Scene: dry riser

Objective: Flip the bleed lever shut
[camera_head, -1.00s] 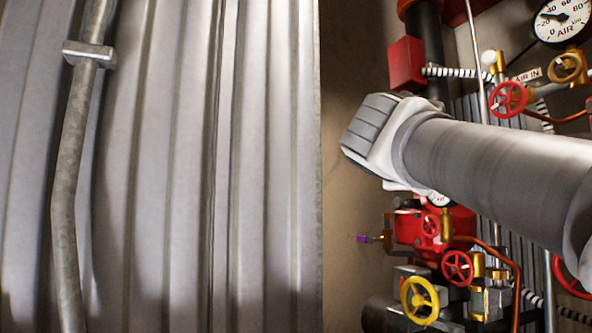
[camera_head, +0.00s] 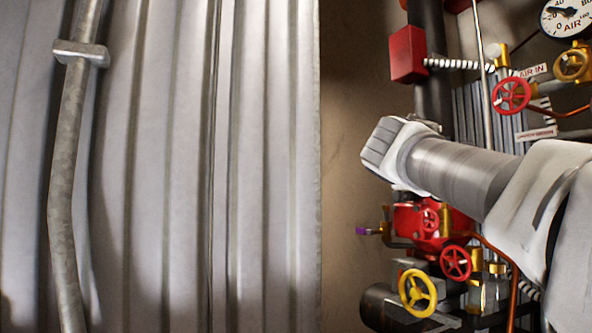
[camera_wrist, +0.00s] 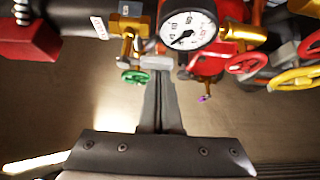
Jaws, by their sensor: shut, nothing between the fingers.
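A small brass cock with a purple-tipped lever (camera_head: 364,231), which looks like the bleed lever, sticks out left of the red valve body (camera_head: 412,219) in the head view. The purple tip also shows in the wrist view (camera_wrist: 204,98), small, to the right of my fingers. I cannot tell its exact angle. My gripper (camera_wrist: 158,66) shows in the wrist view with its two fingers together and nothing between them. Its tips appear just below a pale block beside the gauge; I cannot tell whether they touch. In the head view my arm hides the gripper and part of the pipework.
A white dial gauge (camera_wrist: 190,28) and a green handwheel (camera_wrist: 135,77) are close around my fingertips. A red handwheel (camera_head: 456,263) and a yellow handwheel (camera_head: 417,293) sit below my arm. A corrugated grey panel (camera_head: 180,170) fills the left. Bare wall lies between.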

